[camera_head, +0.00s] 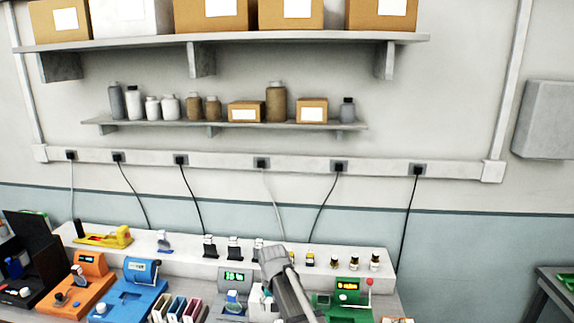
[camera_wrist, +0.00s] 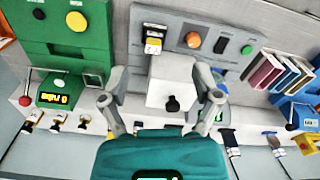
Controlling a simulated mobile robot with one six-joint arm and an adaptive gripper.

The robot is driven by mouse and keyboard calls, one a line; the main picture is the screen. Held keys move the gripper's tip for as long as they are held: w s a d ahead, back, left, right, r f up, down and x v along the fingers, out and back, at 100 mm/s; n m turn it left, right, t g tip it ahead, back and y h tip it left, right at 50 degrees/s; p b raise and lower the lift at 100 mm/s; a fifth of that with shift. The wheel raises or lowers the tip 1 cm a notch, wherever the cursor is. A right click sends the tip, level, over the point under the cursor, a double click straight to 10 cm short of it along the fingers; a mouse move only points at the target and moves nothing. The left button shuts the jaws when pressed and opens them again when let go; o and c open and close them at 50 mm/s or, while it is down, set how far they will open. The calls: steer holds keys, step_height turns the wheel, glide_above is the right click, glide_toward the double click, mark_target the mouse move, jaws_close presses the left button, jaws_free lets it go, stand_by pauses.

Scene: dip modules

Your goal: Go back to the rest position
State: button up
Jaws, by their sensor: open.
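In the wrist view my gripper (camera_wrist: 164,104) is open, its two grey fingers wide apart with nothing held between them. Past them a white block (camera_wrist: 168,92) carries a black knob (camera_wrist: 172,104). Behind stands a grey module (camera_wrist: 206,58) with an orange knob. The fingertips are hard to make out there. No rest position is marked in either view.
A green module (camera_head: 327,300) stands right of my arm. Blue (camera_head: 129,302) and orange (camera_head: 88,292) modules stand left. Black cables hang down the wall. Open space lies above the bench.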

steer(key=s+d+f+b, duration=0.6)
steer(key=s+d, duration=0.1)
steer(key=d, duration=0.3)
steer(key=s+d+f+m+b, duration=0.1)
steer(key=s+d+f+b, duration=0.4)
steer(key=s+d, duration=0.3)
steer(key=d+f, duration=0.1)
steer(key=d, duration=0.2)
steer(key=shift+f+b, duration=0.15)
steer(key=shift+b, duration=0.2)
